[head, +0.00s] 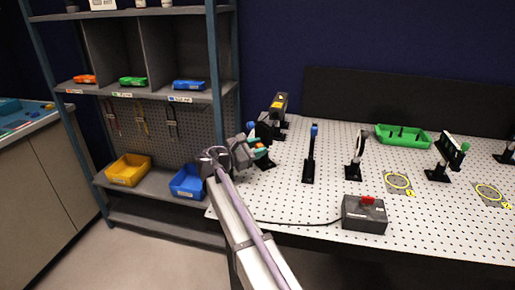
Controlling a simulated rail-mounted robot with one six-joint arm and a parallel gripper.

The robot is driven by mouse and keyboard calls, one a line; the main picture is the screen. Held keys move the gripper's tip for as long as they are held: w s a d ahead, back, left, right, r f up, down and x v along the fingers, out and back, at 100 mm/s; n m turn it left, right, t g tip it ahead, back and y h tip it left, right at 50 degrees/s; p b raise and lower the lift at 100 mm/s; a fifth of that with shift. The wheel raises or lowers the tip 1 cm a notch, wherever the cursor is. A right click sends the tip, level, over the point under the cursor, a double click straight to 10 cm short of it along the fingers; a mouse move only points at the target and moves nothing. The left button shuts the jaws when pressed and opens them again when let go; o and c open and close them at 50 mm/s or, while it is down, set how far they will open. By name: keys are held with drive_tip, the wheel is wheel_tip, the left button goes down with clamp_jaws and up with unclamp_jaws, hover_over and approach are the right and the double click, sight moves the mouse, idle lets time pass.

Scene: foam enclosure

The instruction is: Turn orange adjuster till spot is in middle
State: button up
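A small orange adjuster (260,147) shows at the back left of the perforated table, on a dark optic mount (263,132) that also has a blue knob (252,126). I cannot tell whether the fingers touch or grip the adjuster. At the right, a tilted dark plate on a stand (448,150) has a green knob. I cannot make out a light spot anywhere.
A black box with a yellow label (280,103) stands behind the mount. A blue-topped post (313,155), a round optic (357,155), a green tray (403,136) and a red-switched box (364,215) stand on the table. Shelves with bins (128,169) are left. The table's front middle is fairly clear.

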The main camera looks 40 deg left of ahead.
drive_tip(key=o, duration=0.4)
drive_tip(key=shift+c, duration=0.2)
drive_tip(key=v, duration=1)
drive_tip(key=shift+s+a, duration=0.15)
drive_tip(key=shift+s, duration=0.2)
